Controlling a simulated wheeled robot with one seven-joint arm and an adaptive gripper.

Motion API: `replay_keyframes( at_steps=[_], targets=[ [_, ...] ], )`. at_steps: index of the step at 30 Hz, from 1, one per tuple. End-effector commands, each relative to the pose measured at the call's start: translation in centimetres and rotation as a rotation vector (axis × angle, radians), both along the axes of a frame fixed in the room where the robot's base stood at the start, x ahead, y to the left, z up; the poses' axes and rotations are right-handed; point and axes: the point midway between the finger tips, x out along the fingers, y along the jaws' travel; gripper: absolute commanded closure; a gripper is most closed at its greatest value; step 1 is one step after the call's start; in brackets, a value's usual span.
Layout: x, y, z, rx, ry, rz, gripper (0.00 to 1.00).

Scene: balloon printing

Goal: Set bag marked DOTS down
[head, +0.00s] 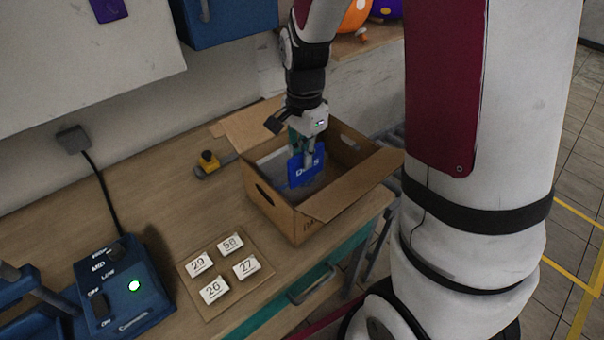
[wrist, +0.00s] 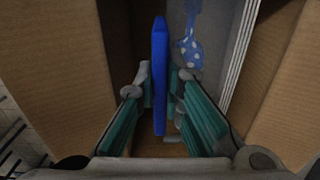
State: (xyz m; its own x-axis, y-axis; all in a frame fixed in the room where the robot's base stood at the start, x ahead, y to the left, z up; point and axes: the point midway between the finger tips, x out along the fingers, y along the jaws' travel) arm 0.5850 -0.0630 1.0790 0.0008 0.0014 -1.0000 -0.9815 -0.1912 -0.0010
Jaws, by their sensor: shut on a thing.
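My gripper (head: 308,152) reaches down into an open cardboard box (head: 268,205) on the bench. It is shut on a blue bag (head: 304,168) whose white lettering is partly covered, with a D and an S readable. In the wrist view the bag (wrist: 160,75) stands upright, edge-on between the fingertips (wrist: 160,88). The bag is inside the box's walls; whether its lower edge touches the floor of the box cannot be told. A blue item with white dots (wrist: 189,48) shows beside the right finger in the wrist view.
Pale upright sheets (wrist: 240,50) stand in the box beside the bag. The box flaps (head: 355,185) are open outward. The bench left of the box is mostly clear.

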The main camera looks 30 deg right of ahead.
Motion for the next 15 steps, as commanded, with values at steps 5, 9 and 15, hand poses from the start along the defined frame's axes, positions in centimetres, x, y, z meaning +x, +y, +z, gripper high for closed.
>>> replay_keyframes(
  at_steps=[5, 9, 15],
  targets=[
    [-0.1, 0.0, -2.4, 0.001, 0.002, 0.001, 1.00],
    [0.0, 0.0, -3.3, 0.000, 0.002, 0.001, 1.00],
    [-0.1, 0.0, -6.1, 0.000, 0.003, 0.001, 1.00]
  ],
)
